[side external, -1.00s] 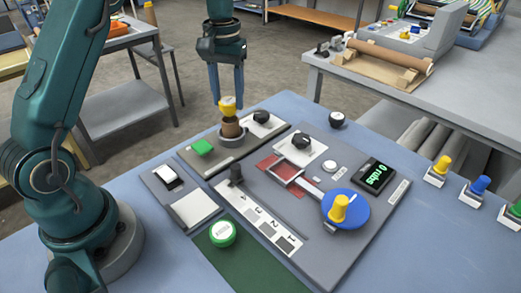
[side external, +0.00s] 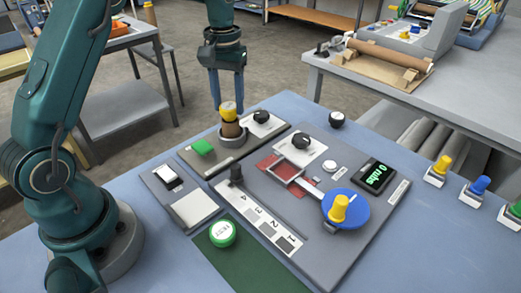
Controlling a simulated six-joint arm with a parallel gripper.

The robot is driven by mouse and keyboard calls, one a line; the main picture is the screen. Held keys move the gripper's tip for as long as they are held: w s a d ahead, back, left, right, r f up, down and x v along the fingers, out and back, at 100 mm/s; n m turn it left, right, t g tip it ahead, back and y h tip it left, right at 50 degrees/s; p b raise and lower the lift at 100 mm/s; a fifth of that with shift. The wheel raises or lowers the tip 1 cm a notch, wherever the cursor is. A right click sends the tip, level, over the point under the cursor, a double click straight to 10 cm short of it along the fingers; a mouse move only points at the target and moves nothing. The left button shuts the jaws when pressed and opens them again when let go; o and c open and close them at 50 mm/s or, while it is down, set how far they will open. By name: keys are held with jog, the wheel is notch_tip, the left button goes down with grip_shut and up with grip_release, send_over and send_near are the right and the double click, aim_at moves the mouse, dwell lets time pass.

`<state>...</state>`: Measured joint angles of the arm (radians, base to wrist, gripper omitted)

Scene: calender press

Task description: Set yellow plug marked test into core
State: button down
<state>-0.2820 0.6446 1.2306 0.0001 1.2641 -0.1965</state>
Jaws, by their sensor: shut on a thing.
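My gripper (side external: 227,108) points straight down in the side external view, its blue fingers shut on a yellow plug (side external: 229,110). The plug is directly above the brown core (side external: 231,129), its lower end at the core's top. I cannot tell how far inside it sits. The core stands upright in a dark ring on the grey plate. No mark on the held plug can be read.
A green-rimmed button (side external: 222,234) is in front. The panel has a lever, numbered strip and lit display (side external: 376,175). Blue table is bare at front left.

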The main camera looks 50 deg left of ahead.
jog(key=shift+f, duration=0.4)
dwell(0.8)
grip_release()
dwell(0.3)
jog(key=shift+r, duration=3.5)
